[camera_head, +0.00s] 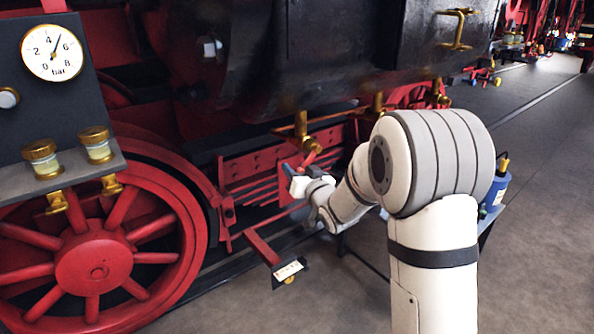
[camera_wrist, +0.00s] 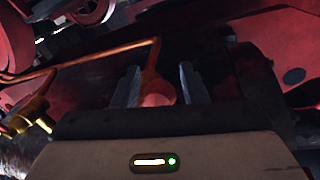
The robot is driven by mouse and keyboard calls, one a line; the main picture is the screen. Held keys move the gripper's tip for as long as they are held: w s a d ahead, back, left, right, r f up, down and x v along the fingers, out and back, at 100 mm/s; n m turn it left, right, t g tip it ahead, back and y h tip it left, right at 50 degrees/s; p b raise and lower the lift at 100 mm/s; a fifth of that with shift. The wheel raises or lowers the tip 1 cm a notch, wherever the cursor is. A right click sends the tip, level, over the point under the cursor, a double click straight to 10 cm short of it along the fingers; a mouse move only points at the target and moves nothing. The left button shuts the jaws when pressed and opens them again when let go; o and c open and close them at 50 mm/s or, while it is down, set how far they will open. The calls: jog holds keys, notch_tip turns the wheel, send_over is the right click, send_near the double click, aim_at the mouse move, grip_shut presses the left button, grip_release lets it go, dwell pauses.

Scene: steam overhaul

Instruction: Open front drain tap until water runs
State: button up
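Brass drain taps hang under the dark cylinder; the leftmost tap (camera_head: 301,127) has a red handle (camera_head: 310,158) below it. My gripper (camera_head: 291,171) is at this tap, just below and left of the handle. In the wrist view, a lever with a red rounded end (camera_wrist: 156,94) stands between the two fingers of my gripper (camera_wrist: 160,88). The fingers are apart, one on each side of it; whether they touch it is hard to tell in the dark. No running water is visible under the tap.
A middle brass tap (camera_head: 377,104) and another tap (camera_head: 438,90) sit to the right under the cylinder. A pressure gauge (camera_head: 52,53) and red spoked wheel (camera_head: 95,264) stand at left. A copper pipe and brass fitting (camera_wrist: 30,115) lie left in the wrist view.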

grip_shut()
jog(key=shift+f+b, duration=0.15)
jog(key=shift+b, duration=0.2)
jog(key=w+d+f+n+t+y+b, duration=0.1)
jog(key=w+d+f+n+y+b, duration=0.1)
jog(key=n+b, duration=0.8)
jog(key=shift+w+d+b, duration=0.7)
jog(key=shift+d+b, duration=0.65)
jog(key=shift+b, duration=2.5)
jog(key=shift+n, duration=0.3)
